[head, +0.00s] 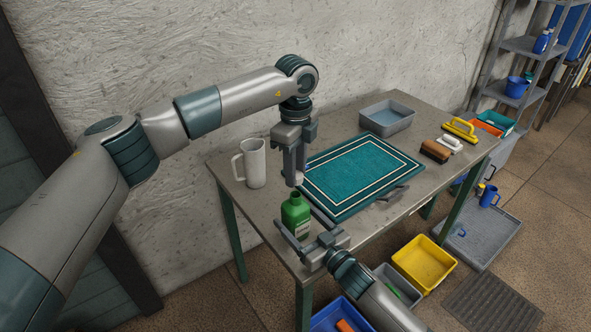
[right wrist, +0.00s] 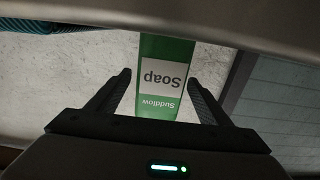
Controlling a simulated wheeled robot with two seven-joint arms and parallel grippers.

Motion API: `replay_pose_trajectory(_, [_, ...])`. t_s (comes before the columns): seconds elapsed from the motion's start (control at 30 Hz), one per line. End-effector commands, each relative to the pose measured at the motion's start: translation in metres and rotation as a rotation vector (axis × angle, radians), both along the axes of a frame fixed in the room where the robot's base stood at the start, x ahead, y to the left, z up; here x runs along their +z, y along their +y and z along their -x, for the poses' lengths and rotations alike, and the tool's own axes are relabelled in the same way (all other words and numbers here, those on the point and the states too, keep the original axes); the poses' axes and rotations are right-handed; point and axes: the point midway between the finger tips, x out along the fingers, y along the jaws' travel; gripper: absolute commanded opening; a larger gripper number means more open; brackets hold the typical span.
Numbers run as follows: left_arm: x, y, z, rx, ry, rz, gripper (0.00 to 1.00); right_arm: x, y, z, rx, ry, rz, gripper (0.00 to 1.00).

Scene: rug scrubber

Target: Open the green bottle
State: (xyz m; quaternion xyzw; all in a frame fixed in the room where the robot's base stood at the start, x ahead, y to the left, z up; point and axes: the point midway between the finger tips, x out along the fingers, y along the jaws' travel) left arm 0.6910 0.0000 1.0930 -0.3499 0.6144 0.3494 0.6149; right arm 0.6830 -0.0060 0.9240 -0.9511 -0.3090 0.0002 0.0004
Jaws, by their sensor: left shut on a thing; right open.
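The green bottle (head: 296,215) stands upright near the front left of the table. In the right wrist view its white "Suddlow Soap" label (right wrist: 163,78) appears upside down. My left gripper (head: 294,178) points down just above the bottle and is shut on a small pale piece (head: 298,179), which looks like the bottle's cap. I cannot tell whether this piece touches the neck. My right gripper (head: 305,238) is low at the table's front edge and open. In the right wrist view its fingers (right wrist: 162,92) lie left and right of the bottle, with gaps on both sides.
A white pitcher (head: 254,163) stands left of my left gripper. A teal rug (head: 362,172) covers the table's middle, with a grey basin (head: 387,117) behind it. Brushes (head: 435,151) lie at the right. A yellow bin (head: 424,262) stands below on the floor.

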Motion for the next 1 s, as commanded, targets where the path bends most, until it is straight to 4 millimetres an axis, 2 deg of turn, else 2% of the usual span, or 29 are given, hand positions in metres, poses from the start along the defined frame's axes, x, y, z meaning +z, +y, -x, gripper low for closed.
replay_pose_trajectory(0.6, [-0.023,0.000,0.000,0.000,0.000,0.000,0.01,-0.003,-0.056,0.077,0.000,0.002,0.001,0.73])
replay_pose_trajectory(0.8, [-0.026,0.000,0.000,0.000,0.000,0.000,0.01,-0.001,-0.064,0.088,0.000,0.002,0.000,0.73])
replay_pose_trajectory(1.0, [-0.026,0.000,0.000,0.000,0.000,0.000,0.01,-0.001,-0.065,0.090,0.000,0.002,0.001,0.73])
